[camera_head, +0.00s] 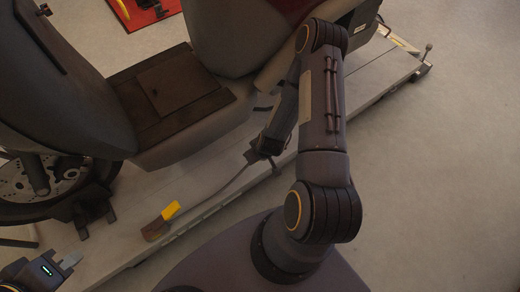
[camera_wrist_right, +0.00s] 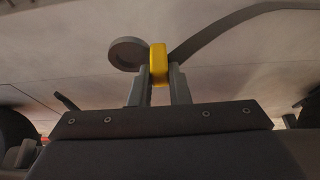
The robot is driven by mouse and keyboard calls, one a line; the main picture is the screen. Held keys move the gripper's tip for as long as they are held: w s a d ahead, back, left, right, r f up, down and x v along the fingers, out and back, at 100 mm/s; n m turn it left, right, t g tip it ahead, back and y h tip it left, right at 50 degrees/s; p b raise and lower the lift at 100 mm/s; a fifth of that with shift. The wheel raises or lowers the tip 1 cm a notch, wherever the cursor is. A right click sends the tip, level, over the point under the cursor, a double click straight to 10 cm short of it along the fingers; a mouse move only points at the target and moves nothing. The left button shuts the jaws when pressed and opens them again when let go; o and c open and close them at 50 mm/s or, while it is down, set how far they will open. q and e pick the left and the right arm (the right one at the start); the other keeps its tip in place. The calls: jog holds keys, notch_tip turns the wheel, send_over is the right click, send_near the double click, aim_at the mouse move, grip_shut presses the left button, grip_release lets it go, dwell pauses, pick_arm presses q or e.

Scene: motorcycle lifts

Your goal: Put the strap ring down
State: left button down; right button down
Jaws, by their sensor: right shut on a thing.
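In the right wrist view, my right gripper (camera_wrist_right: 160,88) is shut on the yellow part next to the strap ring (camera_wrist_right: 127,53). The ring is grey and round and sits beyond the fingertips, left of the yellow piece (camera_wrist_right: 159,64). A grey strap (camera_wrist_right: 215,30) runs from there to the upper right. In the head view, my right gripper (camera_head: 254,155) is small beside the lift, and the ring does not show clearly. The strap runs down-left to a yellow and brown end (camera_head: 171,210) on the lift platform. My left gripper (camera_head: 72,260) is at the lower left; its finger gap is unclear.
A dark motorcycle (camera_head: 175,85) stands on the long pale lift platform (camera_head: 120,235), with its wheel (camera_head: 40,180) at the left. Bare grey floor (camera_head: 440,190) lies open to the right. A red mat (camera_head: 140,12) lies at the top.

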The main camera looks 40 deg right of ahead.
jog(key=w+d+f, duration=0.1)
jog(key=w+f, duration=0.1)
jog(key=w+d+f+b, duration=0.1)
jog(key=w+d+f, duration=0.1)
jog(key=w+d+f+b, duration=0.1)
jog(key=w+f, duration=0.1)
jog(key=f, duration=0.1)
jog(key=shift+d, duration=0.25)
notch_tip(320, 180, down, 3)
jog(key=shift+w+f+b, duration=0.15)
jog(key=shift+f+b, duration=0.05)
jog(key=shift+b, duration=0.6)
jog(key=shift+r, duration=0.1)
jog(key=c, duration=1.4)
grip_release()
jog(key=shift+o, duration=0.2)
